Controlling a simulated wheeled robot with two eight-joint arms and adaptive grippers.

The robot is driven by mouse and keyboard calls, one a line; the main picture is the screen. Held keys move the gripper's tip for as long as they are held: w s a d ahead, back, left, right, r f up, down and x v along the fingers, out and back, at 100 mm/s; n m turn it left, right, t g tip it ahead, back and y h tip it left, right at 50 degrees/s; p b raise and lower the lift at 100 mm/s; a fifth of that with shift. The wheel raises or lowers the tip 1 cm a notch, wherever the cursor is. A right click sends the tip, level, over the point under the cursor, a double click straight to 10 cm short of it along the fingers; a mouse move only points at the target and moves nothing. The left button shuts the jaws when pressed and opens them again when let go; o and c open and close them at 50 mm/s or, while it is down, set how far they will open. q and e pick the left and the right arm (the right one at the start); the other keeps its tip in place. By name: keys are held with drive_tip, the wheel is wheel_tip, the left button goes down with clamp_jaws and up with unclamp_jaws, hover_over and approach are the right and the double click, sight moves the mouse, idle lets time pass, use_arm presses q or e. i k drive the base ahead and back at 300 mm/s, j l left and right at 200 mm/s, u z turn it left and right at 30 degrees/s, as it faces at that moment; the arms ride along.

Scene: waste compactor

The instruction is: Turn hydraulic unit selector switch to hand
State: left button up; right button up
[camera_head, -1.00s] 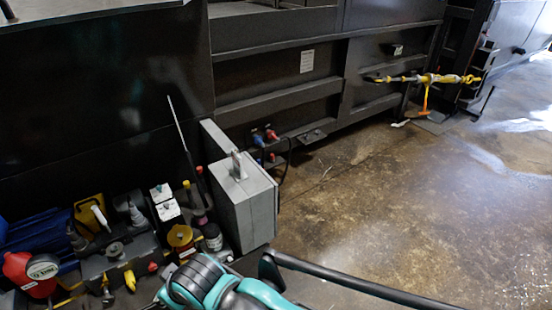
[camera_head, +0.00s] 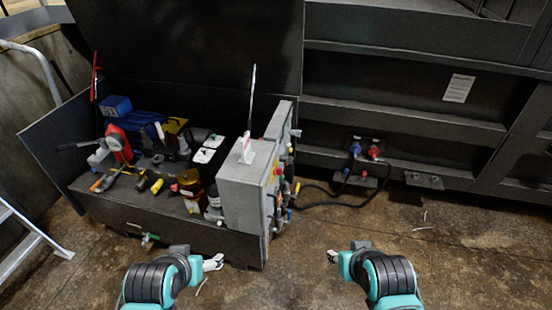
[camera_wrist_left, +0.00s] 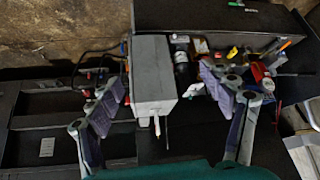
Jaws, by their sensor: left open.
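The grey control box (camera_head: 245,195) of the hydraulic unit stands at the right end of the equipment bench. Its front faces right in the head view, seen edge-on, with several small coloured knobs and buttons (camera_head: 279,195) along it. I cannot tell which is the selector switch or its position. The box (camera_wrist_left: 153,72) also shows in the left wrist view, mostly its plain side. My left gripper (camera_head: 213,262) is in front of the bench, below and left of the box, apart from it. It is open and empty in the wrist view. My right gripper (camera_head: 333,256) is right of the box; its fingers are too small to judge.
The bench (camera_head: 170,222) holds a red device (camera_head: 118,142), a blue unit and tools left of the box. Blue and red plugs (camera_head: 365,151) with black cables are on the dark wall behind. A ladder (camera_head: 35,235) stands at far left. Floor at right is mostly clear.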

sight(288, 160)
drive_tip(key=l, duration=0.6)
drive_tip(key=i+l+u, duration=0.1)
drive_tip(key=l, duration=0.4)
drive_tip(key=i+l+u, duration=0.15)
drive_tip(key=i+l, duration=0.15)
drive_tip(key=l, duration=0.25)
drive_tip(key=i+l+u, duration=0.1)
drive_tip(key=l, duration=0.45)
drive_tip(key=i+l+u, duration=0.1)
drive_tip(key=i+l, duration=0.15)
drive_tip(key=l, duration=0.35)
drive_tip(key=i+l+u, duration=0.15)
drive_tip(key=l, duration=0.4)
drive_tip(key=l+u, duration=0.1)
drive_tip(key=l, duration=0.5)
drive_tip(key=i+l+u, duration=0.1)
drive_tip(key=l, duration=0.5)
